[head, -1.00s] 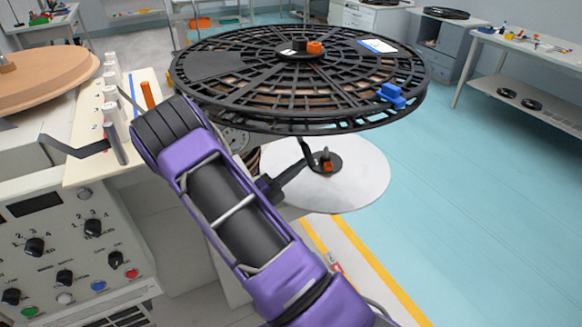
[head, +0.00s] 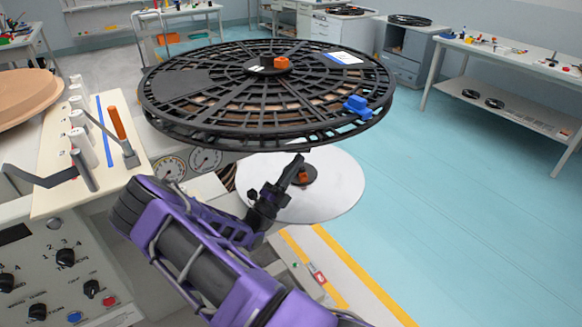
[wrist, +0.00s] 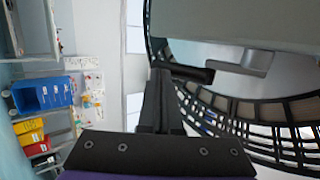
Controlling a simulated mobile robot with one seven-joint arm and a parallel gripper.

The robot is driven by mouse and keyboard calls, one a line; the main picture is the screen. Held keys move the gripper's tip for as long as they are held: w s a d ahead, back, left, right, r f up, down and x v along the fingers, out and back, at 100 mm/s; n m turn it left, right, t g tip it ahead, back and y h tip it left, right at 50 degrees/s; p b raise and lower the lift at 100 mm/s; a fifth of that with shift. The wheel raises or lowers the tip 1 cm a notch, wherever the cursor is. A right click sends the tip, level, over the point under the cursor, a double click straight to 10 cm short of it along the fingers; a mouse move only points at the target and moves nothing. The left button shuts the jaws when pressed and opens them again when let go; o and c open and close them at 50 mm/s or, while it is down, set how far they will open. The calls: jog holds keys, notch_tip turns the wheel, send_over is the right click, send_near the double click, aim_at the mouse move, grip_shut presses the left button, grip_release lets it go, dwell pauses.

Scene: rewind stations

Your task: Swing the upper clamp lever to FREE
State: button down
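The upper black reel (head: 200,95) lies flat near the top of the head view. Its hub carries an orange piece (head: 281,63), which looks like the upper clamp lever; its FREE marking cannot be read. A second orange piece (head: 304,176) sits on the hub of the lower white disc (head: 335,195). My gripper (head: 297,162) is just below the near rim of the upper reel, in front of the white disc, well apart from the upper hub. In the wrist view its black fingers (wrist: 160,100) look together with nothing between them, and the reel's slotted rim is to the right.
An orange-handled lever (head: 117,123) and white posts stand on the cream panel (head: 50,198) at left. A blue piece (head: 357,105) is on the reel's right rim. A grey bracket (wrist: 257,63) is close at the wrist view's upper right. Blue floor at right is clear.

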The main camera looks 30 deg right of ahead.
jog(key=shift+d+r, duration=0.35)
jog(key=shift+r, duration=0.05)
dwell(0.4)
jog(key=s+a+f+b, duration=0.1)
jog(key=a+f, duration=0.1)
jog(key=f, duration=0.4)
jog(key=s+a+f+b, duration=0.1)
jog(key=s+a+f, duration=0.1)
jog(key=f, duration=0.5)
jog(key=shift+a+f+b, duration=0.2)
jog(key=shift+a+b, duration=0.2)
jog(key=shift+w, duration=0.1)
